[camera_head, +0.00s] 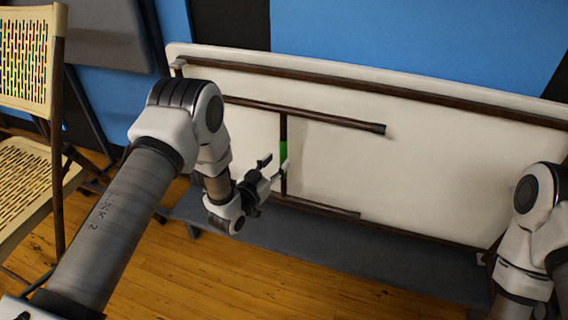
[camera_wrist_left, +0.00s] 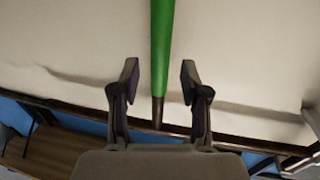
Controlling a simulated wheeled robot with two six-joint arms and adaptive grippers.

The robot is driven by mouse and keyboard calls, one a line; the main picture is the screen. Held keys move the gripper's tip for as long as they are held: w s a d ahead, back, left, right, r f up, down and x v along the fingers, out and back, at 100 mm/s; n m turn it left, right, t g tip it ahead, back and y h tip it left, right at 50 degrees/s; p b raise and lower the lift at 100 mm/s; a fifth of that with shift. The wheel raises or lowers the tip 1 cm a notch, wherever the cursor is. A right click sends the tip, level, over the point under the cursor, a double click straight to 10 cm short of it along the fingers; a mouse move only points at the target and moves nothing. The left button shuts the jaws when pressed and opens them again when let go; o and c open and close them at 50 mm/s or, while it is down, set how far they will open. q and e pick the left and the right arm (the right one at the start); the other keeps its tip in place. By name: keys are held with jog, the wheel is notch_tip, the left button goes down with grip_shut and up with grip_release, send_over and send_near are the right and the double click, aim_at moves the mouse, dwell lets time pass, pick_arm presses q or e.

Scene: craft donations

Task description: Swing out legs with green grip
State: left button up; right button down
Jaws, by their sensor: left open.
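A white folding table (camera_head: 430,150) stands on its long edge with its underside towards me. Its dark brown leg frame (camera_head: 320,115) lies folded close against the panel. The green grip (camera_head: 283,151) is on the upright crossbar of that frame. My left gripper (camera_head: 275,168) is open just in front of the crossbar, around the lower end of the grip. In the left wrist view, the green grip (camera_wrist_left: 162,45) runs down between the two open fingertips (camera_wrist_left: 160,80), with a gap on both sides. I cannot tell how deep the bar sits between the fingers. My right gripper is out of view.
A grey bench (camera_head: 330,250) runs along under the table. A beige folding chair (camera_head: 28,100) stands at the left, near my left arm. Blue and black panels (camera_head: 420,40) are behind. Wooden floor (camera_head: 240,285) is clear in front of the bench.

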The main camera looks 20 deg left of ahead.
aim_at(282, 158)
pick_arm(q)
jog(key=b+x, duration=0.1)
jog(key=x, duration=0.3)
jog(key=shift+w+f, duration=0.15)
jog(key=shift+f, duration=0.05)
jog(key=shift+w+r, duration=0.15)
jog(key=shift+w, duration=0.05)
grip_shut()
